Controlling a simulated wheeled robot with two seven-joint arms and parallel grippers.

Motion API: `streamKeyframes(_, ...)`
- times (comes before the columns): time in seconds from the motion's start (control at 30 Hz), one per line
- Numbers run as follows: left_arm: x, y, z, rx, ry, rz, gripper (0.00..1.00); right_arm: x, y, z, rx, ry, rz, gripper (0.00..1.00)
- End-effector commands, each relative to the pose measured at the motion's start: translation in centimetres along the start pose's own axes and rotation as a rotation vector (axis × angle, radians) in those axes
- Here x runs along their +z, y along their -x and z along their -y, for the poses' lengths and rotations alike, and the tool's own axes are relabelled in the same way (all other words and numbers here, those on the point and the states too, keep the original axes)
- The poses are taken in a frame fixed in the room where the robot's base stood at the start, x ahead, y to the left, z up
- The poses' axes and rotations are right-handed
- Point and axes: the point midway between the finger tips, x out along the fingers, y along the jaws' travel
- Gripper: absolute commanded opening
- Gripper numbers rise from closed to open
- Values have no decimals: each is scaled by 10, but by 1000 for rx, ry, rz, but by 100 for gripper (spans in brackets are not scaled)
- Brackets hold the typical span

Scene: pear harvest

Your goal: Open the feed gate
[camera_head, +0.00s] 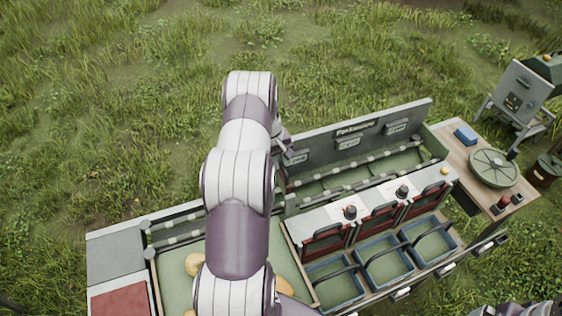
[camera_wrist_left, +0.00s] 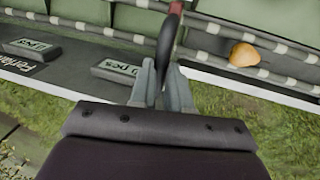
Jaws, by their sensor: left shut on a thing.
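My left arm rises through the middle of the head view and bends down behind the machine's back edge. Its gripper (camera_head: 282,142) shows only in part there, beside the left end of the back panel. In the left wrist view the fingers of my left gripper (camera_wrist_left: 164,80) are shut on a dark curved handle (camera_wrist_left: 167,38) with a reddish part at its top. The handle stands at the gap between two roller sections. I cannot tell from the head view how the feed gate stands, since my arm hides that spot. My right gripper is not in view.
A pear (camera_wrist_left: 244,55) lies on the rollers right of the handle. Pears (camera_head: 195,264) lie in the green tray. Blue crates (camera_head: 385,268) stand below red-framed chutes. A wooden side table (camera_head: 456,142) carries a round green scale. Grass behind the machine is free.

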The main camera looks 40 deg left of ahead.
Motion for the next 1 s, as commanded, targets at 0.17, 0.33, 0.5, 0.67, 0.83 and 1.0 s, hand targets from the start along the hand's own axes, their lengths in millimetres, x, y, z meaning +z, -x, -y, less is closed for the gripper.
streamKeyframes(0.17, -8, 6, -4, 10, -1, -27, 39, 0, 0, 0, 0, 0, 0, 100)
streamKeyframes(0.33, -6, 4, -3, 8, -1, -21, 42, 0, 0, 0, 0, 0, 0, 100)
streamKeyframes(0.5, -6, 5, -3, 8, -1, -19, 42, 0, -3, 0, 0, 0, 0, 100)
streamKeyframes(0.67, -7, 27, -2, 10, -2, -24, 42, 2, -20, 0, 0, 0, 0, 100)
streamKeyframes(0.83, -7, 73, 0, 11, -1, -25, 42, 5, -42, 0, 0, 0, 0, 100)
streamKeyframes(1.0, -6, 111, 0, 11, -1, -23, 42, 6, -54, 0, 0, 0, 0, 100)
